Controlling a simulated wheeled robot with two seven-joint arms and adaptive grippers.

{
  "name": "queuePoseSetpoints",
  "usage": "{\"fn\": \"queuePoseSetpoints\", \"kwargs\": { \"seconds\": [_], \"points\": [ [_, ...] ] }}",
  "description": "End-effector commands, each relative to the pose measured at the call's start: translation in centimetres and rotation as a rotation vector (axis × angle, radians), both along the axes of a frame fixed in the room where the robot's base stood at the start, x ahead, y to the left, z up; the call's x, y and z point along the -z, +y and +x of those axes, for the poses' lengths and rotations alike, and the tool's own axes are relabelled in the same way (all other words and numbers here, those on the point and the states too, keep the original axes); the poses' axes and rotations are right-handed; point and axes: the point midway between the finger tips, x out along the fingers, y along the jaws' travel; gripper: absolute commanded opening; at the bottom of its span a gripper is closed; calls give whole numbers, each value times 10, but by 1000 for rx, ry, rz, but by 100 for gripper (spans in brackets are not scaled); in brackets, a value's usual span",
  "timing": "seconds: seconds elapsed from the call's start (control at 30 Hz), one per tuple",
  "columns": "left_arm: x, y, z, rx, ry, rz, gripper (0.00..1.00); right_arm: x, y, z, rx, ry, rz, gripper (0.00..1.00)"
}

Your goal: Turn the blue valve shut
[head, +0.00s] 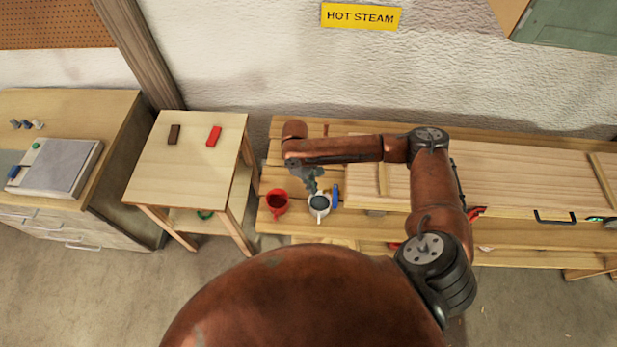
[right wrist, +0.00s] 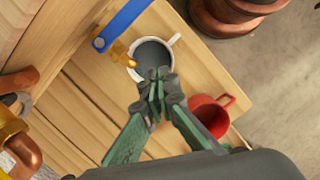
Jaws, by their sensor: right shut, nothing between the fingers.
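The blue valve is a flat blue lever (head: 335,194) just right of the white mug on the bench in the head view. In the right wrist view the blue lever (right wrist: 122,24) slants up from a brass fitting (right wrist: 120,54) at the upper left. Whether it lies along or across its pipe I cannot tell. My right gripper (head: 316,186) is above the bench by the mugs. Its green fingers (right wrist: 156,82) are shut and empty, in front of the white mug's rim in this view and apart from the lever. My left gripper is not in view.
A white mug (head: 319,205) with dark contents stands close to the lever, with a red mug (head: 277,203) left of it. Copper pipe (right wrist: 18,82) and brass parts show at the wrist view's left edge. A side table (head: 185,185) holds brown and red blocks.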

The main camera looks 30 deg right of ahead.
Motion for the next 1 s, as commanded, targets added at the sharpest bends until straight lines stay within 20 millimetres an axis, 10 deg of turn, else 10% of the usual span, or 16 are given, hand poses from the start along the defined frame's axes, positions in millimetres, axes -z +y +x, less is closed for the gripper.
{"fn": "queuePoseSetpoints", "kwargs": {
  "seconds": [1.0],
  "points": [
    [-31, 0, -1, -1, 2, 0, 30, -8, -18, -35, -95, -1, -1, 0]
  ]
}}
